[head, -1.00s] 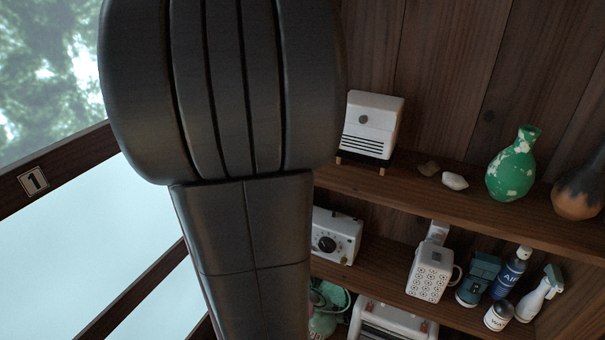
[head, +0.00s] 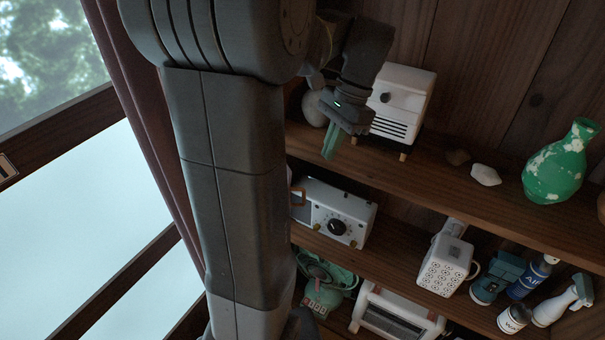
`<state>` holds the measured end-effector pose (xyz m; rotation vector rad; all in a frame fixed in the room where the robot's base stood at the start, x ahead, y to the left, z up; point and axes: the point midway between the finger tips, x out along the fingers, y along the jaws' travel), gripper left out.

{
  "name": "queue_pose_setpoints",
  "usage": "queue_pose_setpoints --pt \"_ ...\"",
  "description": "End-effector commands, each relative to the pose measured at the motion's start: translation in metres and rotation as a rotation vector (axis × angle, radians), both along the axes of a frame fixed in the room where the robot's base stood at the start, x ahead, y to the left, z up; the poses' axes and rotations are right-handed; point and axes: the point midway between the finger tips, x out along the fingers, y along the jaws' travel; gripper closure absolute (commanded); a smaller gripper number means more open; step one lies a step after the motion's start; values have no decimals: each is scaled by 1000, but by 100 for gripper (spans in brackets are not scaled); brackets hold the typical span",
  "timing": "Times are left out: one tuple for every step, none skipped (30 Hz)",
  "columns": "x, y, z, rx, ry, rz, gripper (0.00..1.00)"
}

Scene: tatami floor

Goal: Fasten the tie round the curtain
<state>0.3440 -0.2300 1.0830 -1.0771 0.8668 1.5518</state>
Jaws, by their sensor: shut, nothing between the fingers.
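The curtain (head: 150,115) is a dark reddish-brown strip hanging along the right side of the window, partly hidden by my arm. I cannot make out the tie in this view. My gripper (head: 331,152) is right of my arm, pointing downward with its green fingers together and nothing seen between them. It appears in front of the upper shelf, beside the white box-shaped appliance, and well to the right of the curtain.
The upper shelf (head: 450,180) bears a white appliance (head: 405,95), a pale stone (head: 485,175) and a green vase (head: 558,165). The window (head: 90,225) is on the left.

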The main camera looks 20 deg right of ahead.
Motion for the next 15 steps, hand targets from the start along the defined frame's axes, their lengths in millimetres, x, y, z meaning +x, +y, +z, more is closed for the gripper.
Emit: queue_pose_setpoints --pt "-3 -3 0 13 0 -11 100" --pt "-4 -3 0 20 -1 -14 100" --pt "-4 -4 1 27 -2 -17 100" --pt "-5 -4 1 30 -2 -19 100" --pt "-5 -5 1 32 -3 -20 100" --pt "-6 -5 1 34 -2 -20 100" --pt "-6 -5 1 35 -2 -20 100" --pt "-6 -5 1 35 -2 -20 100" --pt "-6 -4 1 35 -2 -20 100" --pt "-6 -4 1 34 -2 -20 100" --pt "-6 -4 1 34 -2 -20 100" --pt "-6 -4 1 34 -2 -20 100" --pt "-6 -4 1 34 -3 -19 100" --pt "-6 -4 1 34 -3 -19 100" --pt "-6 -4 0 34 -3 -19 100"
